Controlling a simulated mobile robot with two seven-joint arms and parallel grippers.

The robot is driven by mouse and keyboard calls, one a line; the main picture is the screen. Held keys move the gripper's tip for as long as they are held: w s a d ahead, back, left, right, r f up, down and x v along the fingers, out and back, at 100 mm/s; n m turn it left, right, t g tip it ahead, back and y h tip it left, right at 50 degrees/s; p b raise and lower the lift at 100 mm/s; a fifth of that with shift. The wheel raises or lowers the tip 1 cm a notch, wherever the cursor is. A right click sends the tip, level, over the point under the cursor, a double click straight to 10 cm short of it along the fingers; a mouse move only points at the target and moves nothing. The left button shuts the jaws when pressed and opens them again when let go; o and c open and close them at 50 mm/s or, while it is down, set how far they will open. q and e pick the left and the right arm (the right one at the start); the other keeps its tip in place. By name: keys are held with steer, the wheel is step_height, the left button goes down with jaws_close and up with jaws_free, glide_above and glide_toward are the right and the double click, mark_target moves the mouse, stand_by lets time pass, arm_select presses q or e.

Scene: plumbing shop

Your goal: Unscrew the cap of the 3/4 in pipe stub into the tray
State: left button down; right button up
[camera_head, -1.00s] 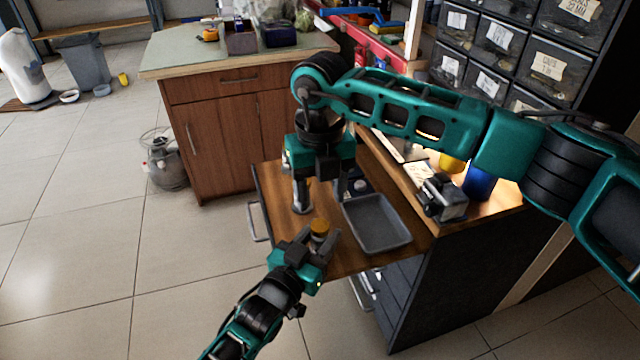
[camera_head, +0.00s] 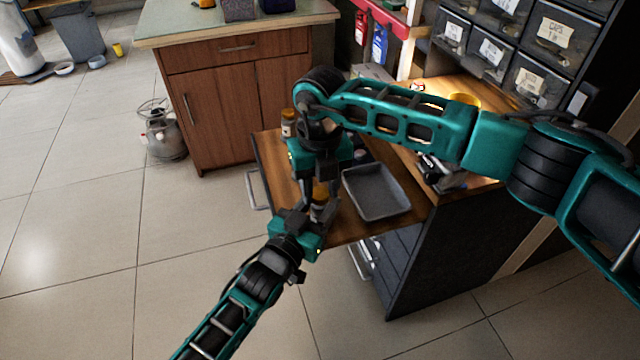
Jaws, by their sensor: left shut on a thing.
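A pipe stub with an orange cap (camera_head: 320,189) stands on the wooden bench top, mostly hidden between my two grippers. My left gripper (camera_head: 318,212) is shut on the stub's body, below the cap. My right gripper (camera_head: 321,180) points down from above, with its fingers at the cap; whether they are closed on it cannot be seen. The empty grey tray (camera_head: 378,192) lies just right of both grippers. A second stub with an amber top (camera_head: 288,122) shows behind my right gripper. No size marking is readable.
A dark metal vise-like tool (camera_head: 440,175) stands right of the tray on the raised shelf. Labelled parts bins (camera_head: 490,48) are behind it. The bench's front edge is close below the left gripper. A wooden cabinet (camera_head: 235,110) stands at the back left.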

mark_target(320, 193)
jaws_close()
steer(key=n, duration=0.6)
steer(key=shift+r, duration=0.1)
stand_by(0.6)
steer(key=shift+r, duration=1.05)
steer(key=shift+r, duration=2)
arm_select(q)
steer(key=c, duration=0.5)
jaws_free()
